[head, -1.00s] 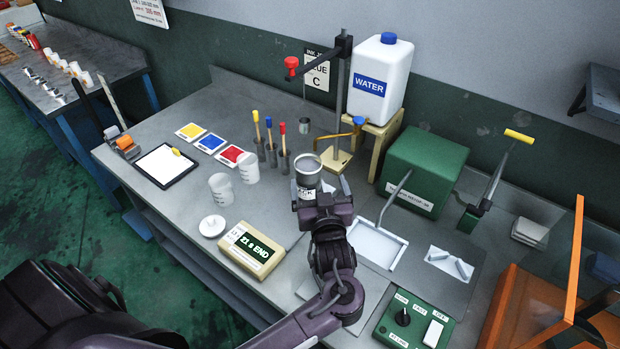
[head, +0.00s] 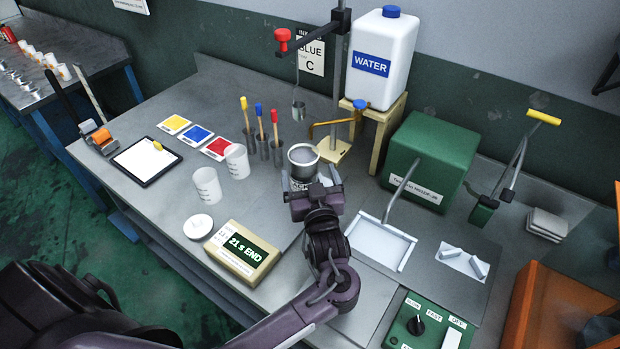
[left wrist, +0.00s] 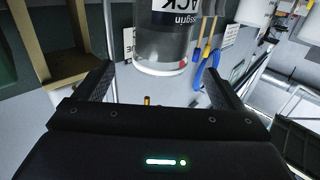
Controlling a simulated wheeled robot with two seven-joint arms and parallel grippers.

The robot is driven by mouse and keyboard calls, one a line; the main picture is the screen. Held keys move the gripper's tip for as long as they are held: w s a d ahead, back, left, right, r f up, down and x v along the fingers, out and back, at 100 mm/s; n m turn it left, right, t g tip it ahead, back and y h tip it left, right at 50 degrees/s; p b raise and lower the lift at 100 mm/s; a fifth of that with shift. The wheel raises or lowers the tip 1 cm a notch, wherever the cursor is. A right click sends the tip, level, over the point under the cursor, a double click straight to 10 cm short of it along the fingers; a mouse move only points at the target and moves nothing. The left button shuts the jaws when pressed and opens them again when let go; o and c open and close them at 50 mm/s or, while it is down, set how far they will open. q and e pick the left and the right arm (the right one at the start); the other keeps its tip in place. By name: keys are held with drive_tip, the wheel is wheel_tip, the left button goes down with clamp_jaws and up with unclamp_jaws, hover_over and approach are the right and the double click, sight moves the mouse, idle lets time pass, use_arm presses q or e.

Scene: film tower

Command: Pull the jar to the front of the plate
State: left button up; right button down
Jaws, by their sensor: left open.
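The jar (head: 302,157) is a round grey container, open at the top, standing on the bench in front of the small stand. My left gripper (head: 314,190) is open just in front of it and hides its lower part. In the left wrist view the jar (left wrist: 166,42) shows with a white label, between and beyond the spread fingers (left wrist: 158,88); I cannot tell whether they touch it. A flat grey plate (head: 352,290) lies at the bench front under my arm; I cannot tell if it reaches under the jar. My right gripper does not show.
The stand base (head: 333,150) and water tank (head: 380,60) are behind the jar. A white tray (head: 381,246) and green box (head: 428,160) are to the right.

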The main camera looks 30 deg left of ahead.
sight(306, 166)
use_arm(q)
drive_tip(key=p+x, duration=0.1)
drive_tip(key=x, duration=0.4)
drive_tip(key=shift+w+a+r, duration=0.1)
drive_tip(key=shift+w+a, duration=0.05)
drive_tip(key=shift+a, duration=0.05)
drive_tip(key=shift+w+a, duration=0.35)
drive_tip(key=shift+w, duration=0.2)
drive_tip(key=shift+w+a, duration=0.1)
drive_tip(key=shift+a, duration=0.05)
